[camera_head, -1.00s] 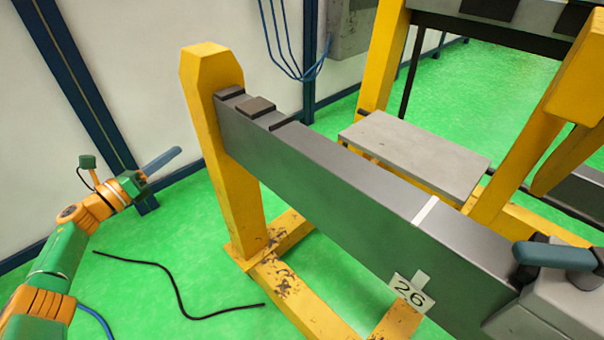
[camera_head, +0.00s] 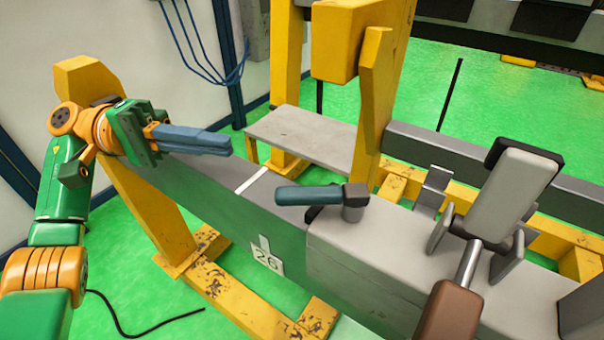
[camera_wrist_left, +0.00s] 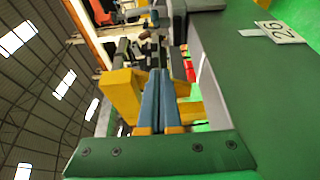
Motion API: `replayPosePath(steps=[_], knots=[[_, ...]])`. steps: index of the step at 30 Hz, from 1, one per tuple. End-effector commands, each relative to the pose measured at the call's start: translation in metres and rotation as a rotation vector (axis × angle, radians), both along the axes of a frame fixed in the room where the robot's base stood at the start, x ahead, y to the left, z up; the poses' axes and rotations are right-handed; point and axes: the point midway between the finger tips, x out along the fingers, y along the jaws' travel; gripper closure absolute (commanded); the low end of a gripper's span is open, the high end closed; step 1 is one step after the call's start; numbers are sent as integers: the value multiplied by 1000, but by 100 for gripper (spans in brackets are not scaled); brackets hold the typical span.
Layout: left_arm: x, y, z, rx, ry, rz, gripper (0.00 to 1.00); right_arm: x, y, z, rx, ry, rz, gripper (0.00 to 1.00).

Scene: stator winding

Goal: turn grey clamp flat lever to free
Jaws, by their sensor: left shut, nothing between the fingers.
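The grey clamp (camera_head: 385,255) sits on the long beam at the right of the head view. Its flat blue-grey lever (camera_head: 307,195) extends left from a dark hub (camera_head: 355,196), roughly along the beam and just above it. My left gripper (camera_head: 228,146) is shut and empty, its long blue fingers pointing right. It is above the far side of the beam, up and left of the lever's free end and apart from it. The shut fingers also show in the left wrist view (camera_wrist_left: 160,90). My right gripper is in neither view.
A grey upright plate (camera_head: 515,190) and a brown-handled rod (camera_head: 450,310) stand on the clamp's right part. A yellow post (camera_head: 372,110) rises behind the lever. A grey platform (camera_head: 305,138) lies behind the beam. A tag marked 26 (camera_head: 268,260) hangs on the beam's front.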

Motion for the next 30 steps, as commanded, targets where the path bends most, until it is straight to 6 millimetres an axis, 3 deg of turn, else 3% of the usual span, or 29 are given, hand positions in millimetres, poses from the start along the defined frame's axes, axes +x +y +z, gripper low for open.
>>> replayPosePath(steps=[12, 21, 30], knots=[[-24, -86, 1, -4, 2, -4, 100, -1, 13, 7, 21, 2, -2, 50], [-60, -84, 0, -3, 3, 3, 100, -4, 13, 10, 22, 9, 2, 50], [-63, -84, 0, -3, 5, 2, 100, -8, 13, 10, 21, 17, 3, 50]])
